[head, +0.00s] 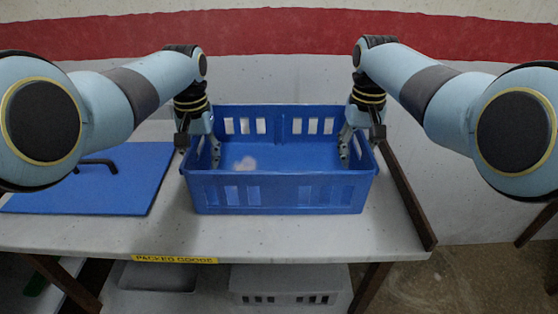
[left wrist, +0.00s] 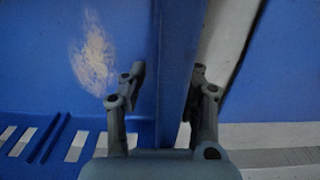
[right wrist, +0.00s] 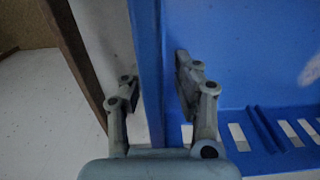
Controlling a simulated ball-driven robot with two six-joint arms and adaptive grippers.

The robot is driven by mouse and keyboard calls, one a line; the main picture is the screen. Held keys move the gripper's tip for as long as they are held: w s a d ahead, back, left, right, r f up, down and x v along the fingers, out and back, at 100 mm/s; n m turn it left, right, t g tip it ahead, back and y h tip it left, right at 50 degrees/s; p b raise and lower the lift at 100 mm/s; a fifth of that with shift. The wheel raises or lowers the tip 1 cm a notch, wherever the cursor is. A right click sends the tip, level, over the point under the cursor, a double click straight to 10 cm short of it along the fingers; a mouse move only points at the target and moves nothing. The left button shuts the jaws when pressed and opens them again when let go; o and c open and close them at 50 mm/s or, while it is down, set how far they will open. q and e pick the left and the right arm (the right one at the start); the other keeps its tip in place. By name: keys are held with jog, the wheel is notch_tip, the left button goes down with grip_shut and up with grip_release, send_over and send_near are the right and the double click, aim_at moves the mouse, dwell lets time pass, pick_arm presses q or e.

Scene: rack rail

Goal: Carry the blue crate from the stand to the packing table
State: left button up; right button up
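The blue crate (head: 282,194) is an open box with slotted walls. It stands upright on the grey top of a table (head: 330,232) that bears a yellow "PACKED GOODS" label (head: 174,260). My left gripper (head: 202,150) is at the crate's left wall, one finger inside and one outside. In the left wrist view the fingers (left wrist: 168,85) are spread around that wall (left wrist: 174,100), with a gap on the inner side. My right gripper (head: 358,148) straddles the right wall. In the right wrist view its fingers (right wrist: 160,85) stand apart around the wall (right wrist: 150,100).
A flat blue panel with a black handle (head: 98,166) lies on the table left of the crate. A dark wooden rail (head: 408,198) runs along the table's right edge. A grey slotted bin (head: 290,284) sits on the shelf below. A pale smudge (head: 246,163) marks the crate's inside.

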aim_at(199, 138)
pick_arm(q)
jog(key=shift+c, duration=0.3)
pick_arm(e)
jog(key=shift+c, duration=0.3)
pick_arm(q)
grip_shut()
pick_arm(e)
grip_shut()
pick_arm(q)
jog(key=shift+r, duration=0.15)
pick_arm(e)
jog(key=shift+r, duration=0.1)
